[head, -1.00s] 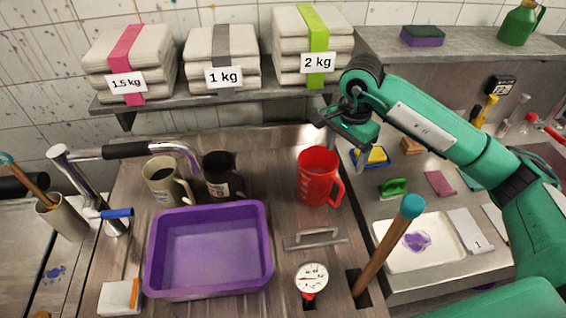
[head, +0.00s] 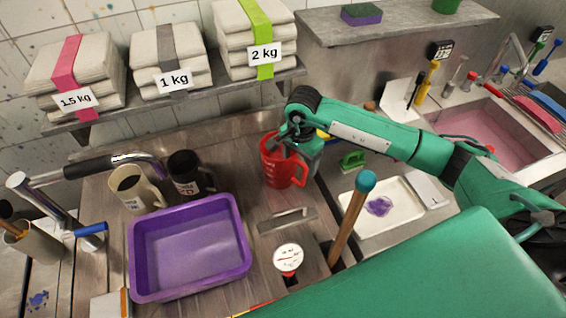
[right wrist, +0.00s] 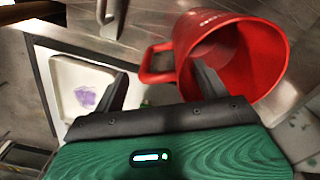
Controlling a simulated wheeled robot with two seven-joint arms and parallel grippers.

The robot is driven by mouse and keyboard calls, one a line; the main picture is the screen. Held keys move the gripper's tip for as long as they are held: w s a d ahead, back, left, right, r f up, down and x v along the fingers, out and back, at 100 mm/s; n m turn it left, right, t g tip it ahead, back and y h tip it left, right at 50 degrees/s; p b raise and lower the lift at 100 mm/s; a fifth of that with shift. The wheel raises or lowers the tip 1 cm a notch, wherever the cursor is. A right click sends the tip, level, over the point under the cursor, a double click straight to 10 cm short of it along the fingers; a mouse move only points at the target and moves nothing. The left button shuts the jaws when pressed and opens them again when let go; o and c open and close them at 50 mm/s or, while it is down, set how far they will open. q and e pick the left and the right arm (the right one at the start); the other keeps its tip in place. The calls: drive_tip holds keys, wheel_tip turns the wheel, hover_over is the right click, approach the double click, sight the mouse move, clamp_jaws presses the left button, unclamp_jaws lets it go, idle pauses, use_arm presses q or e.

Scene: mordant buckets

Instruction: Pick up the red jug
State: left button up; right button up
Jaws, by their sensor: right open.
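The red jug (head: 279,170) stands upright on the metal counter, right of the purple basin. It also shows large in the right wrist view (right wrist: 240,62), seen from above into its open mouth, with its handle (right wrist: 153,64) toward the left. My right gripper (head: 290,148) is open at the top of the jug and hides part of its rim. In the right wrist view the fingers (right wrist: 162,88) are apart with the handle side between them. The right finger overlaps the jug's mouth; I cannot tell whether it touches. My left gripper is not in view.
The purple basin (head: 190,287), a dark mug (head: 188,177) and a cream mug (head: 133,192) stand left of the jug. A blue-topped wooden handle (head: 352,216) rises in front at right. A dial (head: 288,258) and a metal handle (head: 287,220) lie nearer. A shelf (head: 180,97) hangs behind.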

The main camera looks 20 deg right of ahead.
wheel_tip(320, 180, down, 3)
drive_tip(key=shift+s+r+p, duration=0.1)
drive_tip(key=shift+r+p, duration=0.05)
drive_tip(key=shift+p, duration=0.7)
drive_tip(key=shift+f, duration=0.4)
drive_tip(key=shift+c, duration=0.2)
drive_tip(key=shift+r, duration=0.1)
clamp_jaws()
